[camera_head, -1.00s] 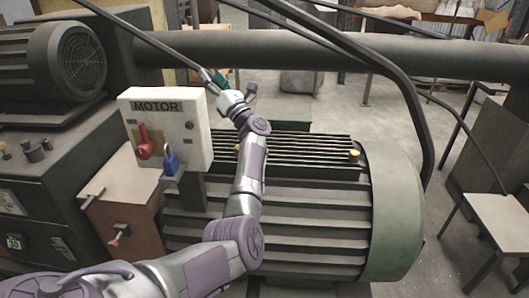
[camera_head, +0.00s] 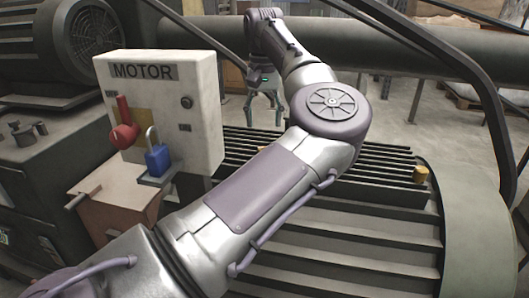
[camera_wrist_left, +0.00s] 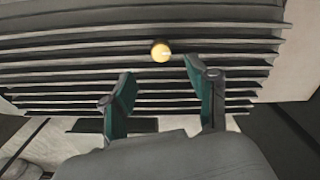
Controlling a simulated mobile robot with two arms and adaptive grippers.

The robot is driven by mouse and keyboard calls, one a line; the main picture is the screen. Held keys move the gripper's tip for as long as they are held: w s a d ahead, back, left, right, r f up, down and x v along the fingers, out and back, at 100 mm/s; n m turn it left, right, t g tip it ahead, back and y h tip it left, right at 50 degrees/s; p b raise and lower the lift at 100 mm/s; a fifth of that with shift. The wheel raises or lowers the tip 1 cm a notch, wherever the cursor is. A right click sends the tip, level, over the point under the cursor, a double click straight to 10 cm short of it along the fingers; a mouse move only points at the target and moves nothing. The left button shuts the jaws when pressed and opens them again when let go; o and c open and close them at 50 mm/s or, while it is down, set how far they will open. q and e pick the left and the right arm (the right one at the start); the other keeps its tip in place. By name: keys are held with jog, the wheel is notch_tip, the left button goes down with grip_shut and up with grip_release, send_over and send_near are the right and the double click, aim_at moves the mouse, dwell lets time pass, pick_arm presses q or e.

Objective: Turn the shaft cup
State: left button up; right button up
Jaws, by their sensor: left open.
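A small yellow cup (camera_head: 421,173) stands on the ribbed top of the green-grey motor housing (camera_head: 330,240), at its right end in the head view. In the left wrist view a round yellow cup (camera_wrist_left: 160,50) lies on the dark ribs just beyond the fingertips, roughly centred between them. I cannot tell whether it is the same cup. My left gripper (camera_head: 265,112) hangs with its fingers pointing down behind the motor box; in the wrist view the fingers (camera_wrist_left: 158,75) are apart with nothing between them. My left arm hides part of the ribbed top. My right gripper is not seen.
A white box marked MOTOR (camera_head: 185,105), with a red lever (camera_head: 124,130) and a blue padlock (camera_head: 158,158), stands close left of my arm. A thick grey pipe (camera_head: 400,45) crosses behind. A dark bent bar (camera_head: 495,130) rises at the right.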

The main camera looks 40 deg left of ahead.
pick_arm(q)
notch_tip(320, 180, down, 9)
jog(key=shift+f+b, duration=0.2)
jog(key=shift+b, duration=0.35)
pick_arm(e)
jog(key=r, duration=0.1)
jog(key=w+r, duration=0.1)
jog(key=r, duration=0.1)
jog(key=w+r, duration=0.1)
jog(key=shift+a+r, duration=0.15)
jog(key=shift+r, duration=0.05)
pick_arm(q)
jog(key=shift+a, duration=0.1)
grip_shut()
